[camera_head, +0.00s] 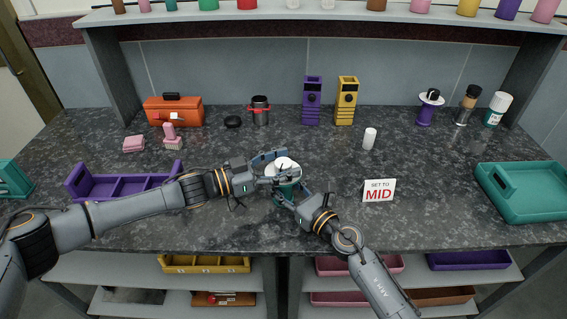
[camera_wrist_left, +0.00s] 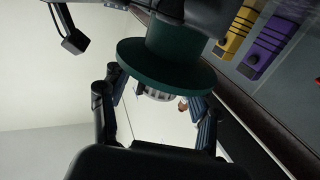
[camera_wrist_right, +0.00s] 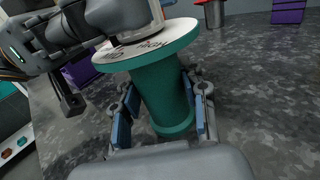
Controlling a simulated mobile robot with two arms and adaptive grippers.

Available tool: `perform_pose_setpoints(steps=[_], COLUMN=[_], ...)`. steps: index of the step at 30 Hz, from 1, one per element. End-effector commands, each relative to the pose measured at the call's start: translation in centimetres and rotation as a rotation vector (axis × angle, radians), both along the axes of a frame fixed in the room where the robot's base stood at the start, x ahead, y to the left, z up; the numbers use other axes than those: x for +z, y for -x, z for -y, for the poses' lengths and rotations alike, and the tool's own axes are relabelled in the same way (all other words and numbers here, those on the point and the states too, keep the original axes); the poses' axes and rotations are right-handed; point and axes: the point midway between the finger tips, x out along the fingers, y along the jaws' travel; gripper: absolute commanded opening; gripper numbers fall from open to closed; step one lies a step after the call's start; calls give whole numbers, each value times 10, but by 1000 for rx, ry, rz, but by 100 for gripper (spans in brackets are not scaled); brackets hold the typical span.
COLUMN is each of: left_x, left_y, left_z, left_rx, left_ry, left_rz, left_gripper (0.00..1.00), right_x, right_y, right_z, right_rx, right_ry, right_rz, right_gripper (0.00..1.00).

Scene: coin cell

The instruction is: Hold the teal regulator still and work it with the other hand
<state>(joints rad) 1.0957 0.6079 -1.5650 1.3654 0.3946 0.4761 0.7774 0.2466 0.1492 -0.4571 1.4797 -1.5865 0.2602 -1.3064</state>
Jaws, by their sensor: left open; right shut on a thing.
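The teal regulator (camera_head: 286,197) stands upright on the dark countertop. It has a teal body (camera_wrist_right: 160,92) and a wide disc (camera_wrist_right: 170,40) whose pale face carries the word HIGH. My right gripper (camera_wrist_right: 163,112) is shut on the body, a finger on each side below the disc. My left gripper (camera_head: 280,172) is open at the top of the regulator. In the left wrist view its fingers lie on either side of a ribbed grey knob (camera_wrist_left: 158,94), with visible gaps. The left hand hides much of the dial, so the knob's setting cannot be read.
A sign (camera_head: 378,190) reading SET TO MID stands to the right. A small white cylinder (camera_head: 369,139) stands behind it. A purple divided tray (camera_head: 122,184) lies left, close to my left arm; a teal tray (camera_head: 527,196) lies far right. Purple (camera_head: 312,103) and yellow devices (camera_head: 346,103) stand behind.

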Motion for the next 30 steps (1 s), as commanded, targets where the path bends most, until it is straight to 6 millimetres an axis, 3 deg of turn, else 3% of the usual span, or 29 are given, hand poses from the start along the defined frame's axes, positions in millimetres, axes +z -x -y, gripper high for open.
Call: perform_pose_setpoints(steps=[4,12,20,30], left_x=[0,0,-1,0], left_y=[0,0,2,3], left_z=[0,0,1,4], left_rx=[0,0,40,219], left_ry=[0,0,7,10], left_rz=[0,0,-3,-3], left_gripper=[62,6,6,5], right_x=[0,0,0,0], right_y=[0,0,0,0], right_z=[0,0,0,-1], right_rx=[-1,-1,0,2], right_ry=[0,0,0,-1], right_rz=[0,0,0,-1], right_gripper=[2,2,2,2])
